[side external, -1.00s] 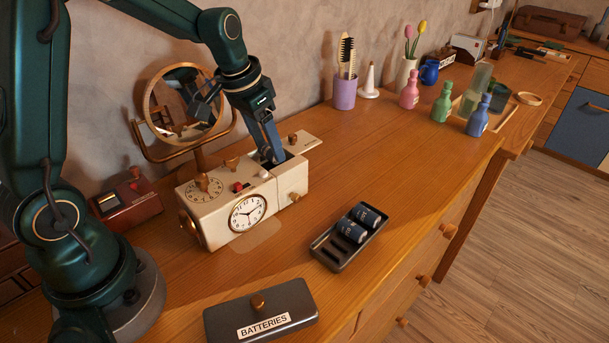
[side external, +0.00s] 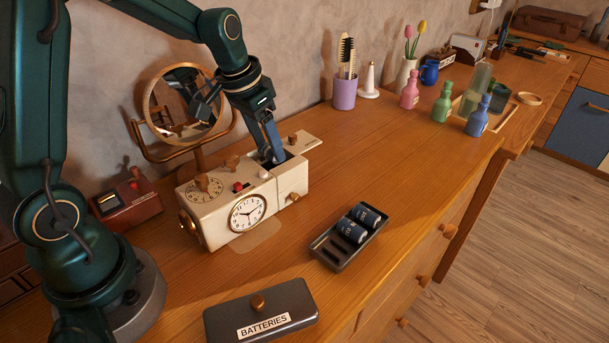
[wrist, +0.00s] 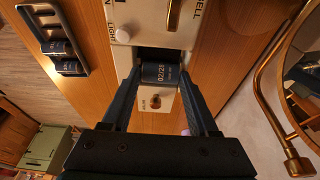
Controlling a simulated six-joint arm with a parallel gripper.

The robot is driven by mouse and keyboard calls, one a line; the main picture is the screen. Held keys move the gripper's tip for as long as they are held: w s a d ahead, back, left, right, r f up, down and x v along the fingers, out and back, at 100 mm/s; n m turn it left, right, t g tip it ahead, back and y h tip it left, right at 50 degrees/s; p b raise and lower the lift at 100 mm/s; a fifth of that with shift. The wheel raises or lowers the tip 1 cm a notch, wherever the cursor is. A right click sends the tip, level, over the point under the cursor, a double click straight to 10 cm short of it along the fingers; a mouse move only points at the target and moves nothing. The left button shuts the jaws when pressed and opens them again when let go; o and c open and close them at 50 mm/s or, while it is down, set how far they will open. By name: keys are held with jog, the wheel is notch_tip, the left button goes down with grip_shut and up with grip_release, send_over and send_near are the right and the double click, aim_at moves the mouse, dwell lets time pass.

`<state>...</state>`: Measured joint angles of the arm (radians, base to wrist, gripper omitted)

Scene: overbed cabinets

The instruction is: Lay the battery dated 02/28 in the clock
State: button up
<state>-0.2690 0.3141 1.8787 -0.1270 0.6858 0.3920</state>
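The cream clock (side external: 222,220) stands on the wooden top with a dial on its front. Its battery compartment (side external: 284,166) is open on top, at the right end. The lid (side external: 303,143) with a wooden knob sits behind the opening; it also shows in the wrist view (wrist: 145,122). My gripper (side external: 272,157) points down into the compartment. In the wrist view the dark battery marked 02/28 (wrist: 160,73) lies between my fingertips (wrist: 160,79), which sit close against both sides. It is at the opening; its underside is hidden. In the side view the battery is hidden.
A dark tray (side external: 326,258) with two other batteries (side external: 352,229) lies to the right in front of the clock. A lidded BATTERIES box (side external: 285,303) is nearer. A round mirror (side external: 160,90) stands behind the clock, a red box (side external: 125,207) to its left. Bottles stand farther right.

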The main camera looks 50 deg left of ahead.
jog(key=shift+s+f, duration=0.1)
jog(key=shift+f, duration=0.1)
jog(key=shift+r, duration=1.85)
jog(key=o, duration=0.5)
jog(key=shift+r, duration=2)
